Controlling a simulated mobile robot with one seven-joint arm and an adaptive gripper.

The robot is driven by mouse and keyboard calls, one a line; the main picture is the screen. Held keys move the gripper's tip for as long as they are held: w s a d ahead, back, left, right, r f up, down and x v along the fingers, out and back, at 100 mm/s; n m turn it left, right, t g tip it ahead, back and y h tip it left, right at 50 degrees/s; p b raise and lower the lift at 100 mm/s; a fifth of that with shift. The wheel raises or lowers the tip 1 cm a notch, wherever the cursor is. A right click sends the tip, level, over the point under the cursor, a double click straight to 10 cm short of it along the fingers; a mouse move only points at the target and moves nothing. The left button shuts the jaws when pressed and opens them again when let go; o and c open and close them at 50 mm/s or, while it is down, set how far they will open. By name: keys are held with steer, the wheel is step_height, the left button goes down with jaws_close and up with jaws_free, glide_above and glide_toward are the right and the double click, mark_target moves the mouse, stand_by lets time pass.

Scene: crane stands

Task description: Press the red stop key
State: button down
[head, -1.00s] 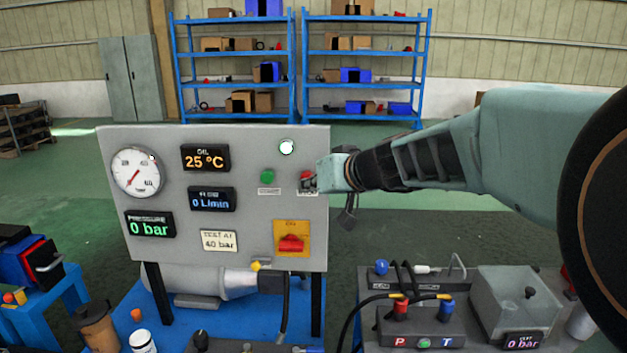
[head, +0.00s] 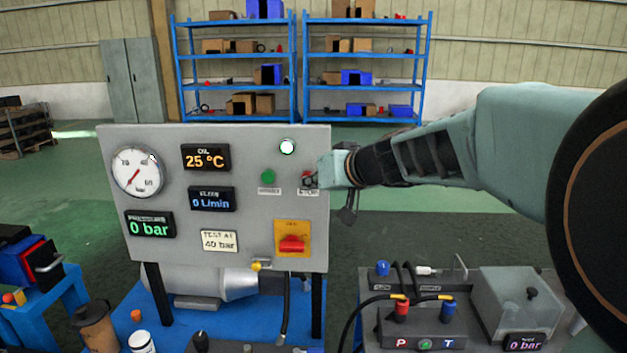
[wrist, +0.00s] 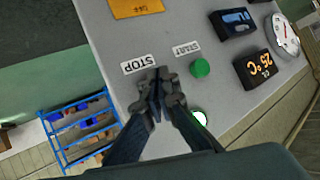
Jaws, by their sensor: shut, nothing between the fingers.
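The red stop key (head: 307,176) shows only as a small red patch in the head view, on the right side of the grey panel (head: 235,230). My gripper (head: 311,181) is shut and empty, with its fingertips at the key, largely covering it. In the wrist view the shut fingertips (wrist: 160,72) lie beside the STOP label (wrist: 139,64), and the red key is hidden behind them. I cannot tell whether the tips touch or press the key. The green start key (head: 268,176) is to the left; it also shows in the wrist view (wrist: 200,68).
A lit white lamp (head: 287,146) sits above the keys. A red switch on a yellow plate (head: 292,244) is below. The displays read 0 bar, 0 L/min and 25 °C. A bench with hoses and a valve block (head: 420,328) stands at the lower right.

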steer(key=shift+w, duration=0.5)
stand_by(0.3)
steer(key=shift+s+b, duration=0.1)
steer(key=shift+b, duration=0.2)
steer(key=shift+s+b, duration=0.45)
steer(key=shift+s, duration=0.4)
